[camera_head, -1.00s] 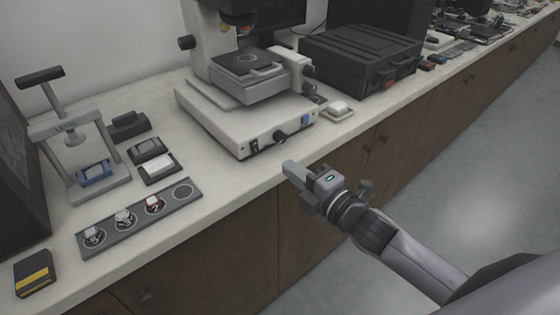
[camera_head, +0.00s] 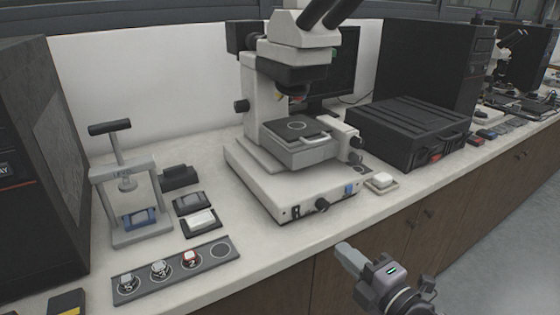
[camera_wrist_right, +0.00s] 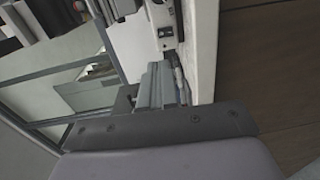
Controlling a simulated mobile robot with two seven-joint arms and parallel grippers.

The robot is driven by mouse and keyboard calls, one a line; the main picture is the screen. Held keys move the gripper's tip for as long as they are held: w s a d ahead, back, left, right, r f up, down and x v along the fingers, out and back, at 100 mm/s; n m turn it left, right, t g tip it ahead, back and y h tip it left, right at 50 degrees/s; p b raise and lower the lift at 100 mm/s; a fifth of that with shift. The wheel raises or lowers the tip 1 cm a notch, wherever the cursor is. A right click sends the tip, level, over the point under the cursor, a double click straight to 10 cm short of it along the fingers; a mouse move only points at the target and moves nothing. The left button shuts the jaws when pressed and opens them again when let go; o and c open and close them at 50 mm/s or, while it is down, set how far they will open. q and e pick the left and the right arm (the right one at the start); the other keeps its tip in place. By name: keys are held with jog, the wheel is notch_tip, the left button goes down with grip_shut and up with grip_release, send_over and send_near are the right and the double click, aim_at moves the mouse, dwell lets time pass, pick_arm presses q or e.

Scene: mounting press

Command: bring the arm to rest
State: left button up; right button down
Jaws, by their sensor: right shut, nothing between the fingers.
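My right gripper (camera_head: 347,256) is in front of the bench edge, below the microscope, in the head view. Its fingers are closed together with nothing between them. They also show in the right wrist view (camera_wrist_right: 158,85), pointing toward the bench. My right forearm runs out of the head view at the lower right. My left gripper is not in view.
The microscope (camera_head: 300,180) stands mid-bench, with a black case (camera_head: 410,130) to its right. The mounting press (camera_head: 130,190) stands at left, behind a grey strip (camera_head: 140,288) with numbered pieces. Floor at right is clear.

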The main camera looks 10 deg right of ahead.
jog(key=s+f+m+g+h+p, duration=0.2)
jog(key=s+f+m+g, duration=0.4)
jog(key=s+f+m, duration=1)
notch_tip(320, 180, down, 4)
jog(key=m+h, duration=0.1)
jog(key=m, duration=0.2)
jog(key=shift+d+m+h+p, duration=0.15)
jog(key=shift+m+h+p, duration=0.15)
jog(key=shift+h+p, duration=0.1)
